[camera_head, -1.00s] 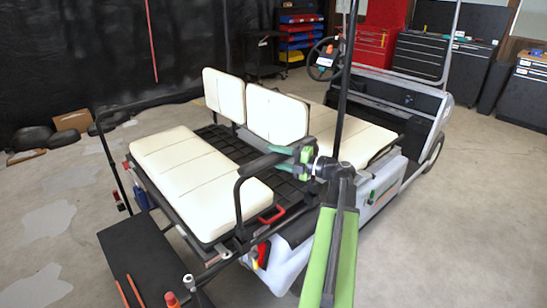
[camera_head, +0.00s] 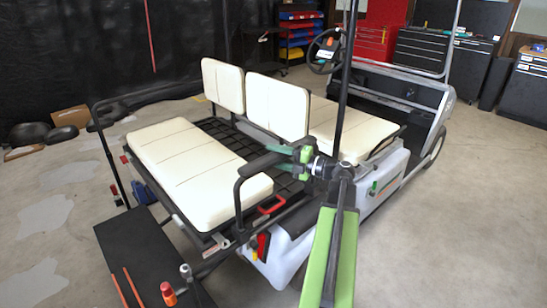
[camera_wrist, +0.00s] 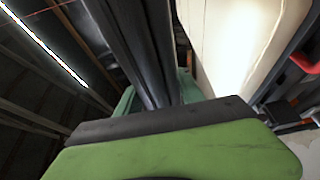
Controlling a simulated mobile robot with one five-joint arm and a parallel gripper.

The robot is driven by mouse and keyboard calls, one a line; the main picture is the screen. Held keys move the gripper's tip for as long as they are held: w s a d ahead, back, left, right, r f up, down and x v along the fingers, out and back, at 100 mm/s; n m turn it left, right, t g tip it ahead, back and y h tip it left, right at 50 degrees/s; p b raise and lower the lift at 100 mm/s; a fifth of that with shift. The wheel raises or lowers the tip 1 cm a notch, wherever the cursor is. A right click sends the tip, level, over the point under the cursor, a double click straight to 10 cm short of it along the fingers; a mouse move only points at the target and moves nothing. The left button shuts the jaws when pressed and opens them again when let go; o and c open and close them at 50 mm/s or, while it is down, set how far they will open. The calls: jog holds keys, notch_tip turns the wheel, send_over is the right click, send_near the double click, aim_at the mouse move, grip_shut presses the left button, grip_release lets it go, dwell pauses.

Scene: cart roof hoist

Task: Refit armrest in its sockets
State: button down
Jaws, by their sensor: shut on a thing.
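The armrest (camera_head: 239,194) is a black bent tube with a padded top. It stands roughly upright by the near right corner of the cream rear seat (camera_head: 190,163). My gripper (camera_head: 303,155), with green fingers, is shut on its right end. In the wrist view the black bar (camera_wrist: 142,50) runs away from the green finger (camera_wrist: 180,150). The armrest's lower end comes down by the seat's near edge, close to a bracket (camera_head: 215,244). I cannot tell whether it sits in a socket. The other armrest (camera_head: 104,130) stands on the seat's far left side.
Two cream backrests (camera_head: 278,106) rise behind the seat. A red handle (camera_head: 271,205) lies by the near seat corner. A black roof post (camera_head: 345,80) stands just behind my gripper. A dark tabletop (camera_head: 130,255) with tools is at lower left. Open floor lies to the right.

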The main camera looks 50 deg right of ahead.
jog(key=shift+f+b, duration=0.4)
dwell(0.3)
jog(key=c, duration=0.6)
grip_release()
jog(key=shift+c, duration=0.2)
jog(key=v, duration=1.7)
jog(key=shift+s, duration=0.25)
